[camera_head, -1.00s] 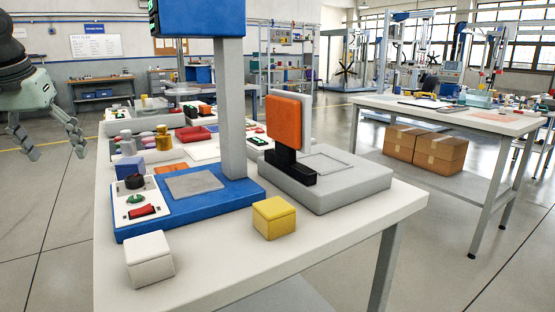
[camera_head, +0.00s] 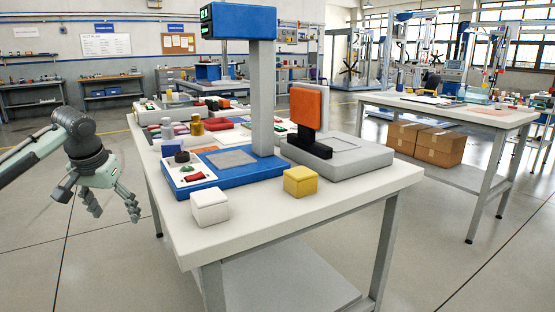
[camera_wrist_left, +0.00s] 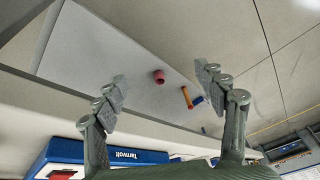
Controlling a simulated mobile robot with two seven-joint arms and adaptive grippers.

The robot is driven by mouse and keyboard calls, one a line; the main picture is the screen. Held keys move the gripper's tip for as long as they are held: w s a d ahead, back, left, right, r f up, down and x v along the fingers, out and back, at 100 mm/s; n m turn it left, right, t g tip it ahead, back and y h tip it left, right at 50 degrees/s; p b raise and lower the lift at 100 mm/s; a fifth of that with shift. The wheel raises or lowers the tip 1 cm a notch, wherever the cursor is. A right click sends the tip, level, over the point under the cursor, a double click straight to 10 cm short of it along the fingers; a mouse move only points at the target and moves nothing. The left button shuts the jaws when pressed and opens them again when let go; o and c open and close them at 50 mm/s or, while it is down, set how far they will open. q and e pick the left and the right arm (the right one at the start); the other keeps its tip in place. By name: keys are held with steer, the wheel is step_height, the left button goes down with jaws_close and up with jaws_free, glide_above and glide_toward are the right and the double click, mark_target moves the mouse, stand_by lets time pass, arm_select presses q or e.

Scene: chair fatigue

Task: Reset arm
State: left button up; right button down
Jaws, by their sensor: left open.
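My left gripper (camera_head: 108,207) hangs open and empty to the left of the white table (camera_head: 352,193), clear of its edge. In the left wrist view its two fingers (camera_wrist_left: 160,90) are spread apart with nothing between them. A blue test stand (camera_head: 235,178) with a grey column stands on the table. A white block (camera_head: 209,208) and a yellow block (camera_head: 300,182) sit near the front edge. A grey fixture with an orange pad (camera_head: 306,107) stands to the right. My right gripper is not in view.
Several small jars (camera_head: 196,125) and parts crowd the table's far left. A second table (camera_head: 478,114) with cardboard boxes (camera_head: 440,147) on its lower shelf stands at the right. The floor (camera_head: 95,270) below and left of my left gripper is clear.

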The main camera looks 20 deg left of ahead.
arm_select(q)
steer(key=s+d+f+m, duration=0.15)
steer(key=d+f, duration=0.45)
steer(key=f, duration=0.6)
steer(key=s+d+f+m, duration=0.15)
steer(key=d+f, duration=0.45)
steer(key=f, duration=0.6)
steer(key=s+d+f+m, duration=0.1)
steer(key=s+d+f, duration=1.3)
steer(key=d+f, duration=0.1)
steer(key=shift+s+d+f+m+h, duration=0.25)
steer(key=shift+m+h, duration=0.15)
